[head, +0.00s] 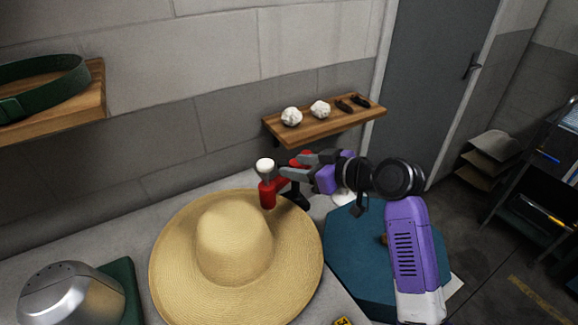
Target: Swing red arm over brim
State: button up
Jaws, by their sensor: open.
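The straw hat (236,240) with a wide brim (185,285) lies on the light grey table, crown up. A red arm (268,193) with a white knob (265,165) stands at the hat's far right edge, beside or just over the brim; I cannot tell which. More red and a dark part show behind it. My gripper (292,166) reaches in from the right, with its grey fingers open around or beside the red part. The fingers hide some of the red arm, so contact is unclear.
A silver dome (72,295) sits at the lower left. A blue surface (350,255) lies right of the hat, under my arm. A wooden shelf (345,122) with white balls is on the wall behind. Another shelf (60,122) holds a green band.

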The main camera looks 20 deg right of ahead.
jog(key=shift+v, duration=2.05)
jog(key=w+d+r+m+t+h, duration=0.2)
jog(key=d+r+m+t+h, duration=0.1)
jog(key=d+r+m+t, duration=0.15)
jog(key=s+a+f+h, duration=0.1)
jog(key=s+f, duration=0.3)
jog(key=s, duration=1.1)
jog(key=s+a+f+m+g+h, duration=0.1)
jog(key=s+a+f, duration=0.2)
jog(key=s, duration=1.3)
jog(key=s+a+f+h, duration=0.1)
jog(key=s+a+f, duration=0.2)
jog(key=s, duration=1.2)
notch_tip(320, 180, down, 3)
jog(key=shift+s+f+h, duration=0.2)
jog(key=shift+s+h, duration=0.2)
